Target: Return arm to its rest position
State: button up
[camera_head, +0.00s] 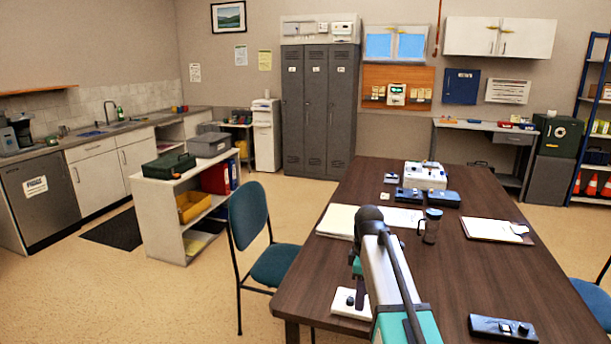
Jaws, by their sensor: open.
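My arm reaches forward from the bottom edge over the dark wooden table (470,265). It bends down at a dark joint near the papers. My gripper (358,290) is partly hidden behind my arm and points down, with its dark end above or beside a small white device (344,304) near the table's left front edge. No object shows in the gripper. Whether it touches the white device I cannot tell.
The table also holds an open book (338,220), a dark mug (432,225), a clipboard (495,229), a white box-like device (425,175) and a black device (503,328). A blue chair (250,215) stands left. The floor at lower left is clear.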

jog(key=s+f+g, duration=0.2)
jog(key=s+f, duration=0.4)
jog(key=f, duration=0.4)
jog(key=s+f+m+g, duration=0.1)
jog(key=s+f, duration=0.5)
jog(key=f, duration=0.3)
jog(key=s+f+g, duration=0.2)
jog(key=s+f, duration=0.4)
jog(key=f, duration=0.4)
jog(key=s+f+m, duration=0.6)
jog(key=s+f, duration=0.2)
jog(key=s, duration=0.4)
jog(key=s+f+m, duration=0.7)
jog(key=s+f, duration=0.2)
jog(key=s, duration=0.4)
jog(key=shift+s+d+f+g, duration=0.3)
jog(key=shift+d+g, duration=0.05)
jog(key=shift+g, duration=0.05)
